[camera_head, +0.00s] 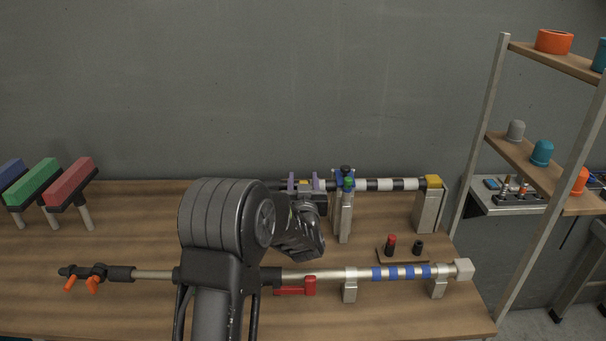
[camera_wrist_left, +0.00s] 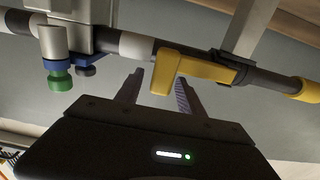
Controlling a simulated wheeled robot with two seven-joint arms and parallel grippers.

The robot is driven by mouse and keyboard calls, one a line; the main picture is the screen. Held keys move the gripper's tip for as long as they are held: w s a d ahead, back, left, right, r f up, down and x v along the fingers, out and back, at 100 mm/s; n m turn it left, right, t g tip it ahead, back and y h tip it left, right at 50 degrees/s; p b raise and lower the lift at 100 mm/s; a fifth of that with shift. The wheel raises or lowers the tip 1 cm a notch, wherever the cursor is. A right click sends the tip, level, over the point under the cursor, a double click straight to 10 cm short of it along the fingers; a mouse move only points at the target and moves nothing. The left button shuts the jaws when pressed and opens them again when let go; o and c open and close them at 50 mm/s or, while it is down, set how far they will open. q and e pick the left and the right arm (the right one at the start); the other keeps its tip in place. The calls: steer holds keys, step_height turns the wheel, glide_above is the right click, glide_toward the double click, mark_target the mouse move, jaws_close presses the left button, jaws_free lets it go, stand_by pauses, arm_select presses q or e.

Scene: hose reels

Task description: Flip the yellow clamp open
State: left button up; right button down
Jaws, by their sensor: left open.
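The yellow clamp (camera_wrist_left: 179,72) sits on the dark rear pipe. Its bent lever reaches down between the fingers of my left gripper (camera_wrist_left: 159,80) in the left wrist view. The fingers are spread on either side of it, and I see no firm contact. In the head view my left gripper (camera_head: 303,184) is at the rear pipe, with a small bit of yellow (camera_head: 304,182) between its fingers. My arm hides much of the pipe there. My right gripper is not in view.
A post with a green knob (camera_head: 348,183) stands just right of my gripper. Red and black plugs sit on a small board (camera_head: 402,256). A shelf rack (camera_head: 489,160) stands at right.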

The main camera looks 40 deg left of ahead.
arm_select(q)
steer(key=shift+x, duration=0.95)
steer(key=shift+c, duration=0.4)
jaws_close()
stand_by(0.3)
